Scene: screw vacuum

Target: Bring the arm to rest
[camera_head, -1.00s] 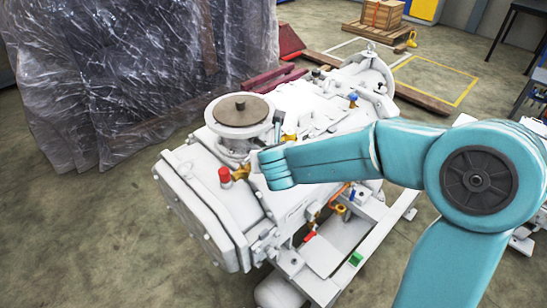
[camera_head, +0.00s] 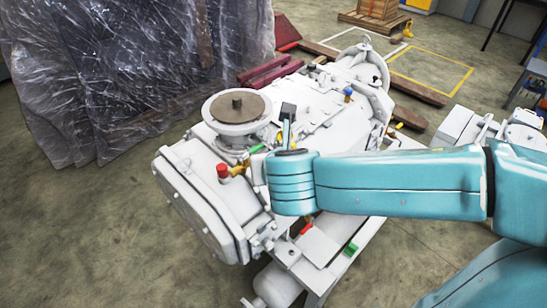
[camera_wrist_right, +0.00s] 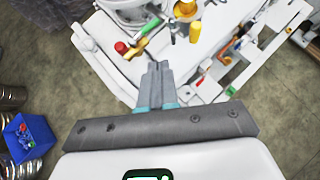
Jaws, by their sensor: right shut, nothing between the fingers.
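My right arm (camera_head: 400,186) reaches in from the right, over the white screw vacuum machine (camera_head: 205,205). In the head view my right gripper (camera_head: 287,113) is partly hidden by my wrist. In the right wrist view its fingers (camera_wrist_right: 158,70) are together, with nothing between them, and point toward the machine. A brass valve with a green handle (camera_wrist_right: 150,27) and a red cap (camera_wrist_right: 121,47) appear beyond the fingertips. In the head view, the red cap (camera_head: 222,171) and green handle (camera_head: 258,149) are left of my wrist. My left gripper is not in view.
A plastic-wrapped block (camera_head: 120,70) stands at the back left. A blue bin (camera_wrist_right: 28,135) is at the lower left of the right wrist view. A wooden crate (camera_head: 378,10) and yellow floor marking (camera_head: 440,65) are behind. Floor (camera_head: 80,230) at the front left is clear.

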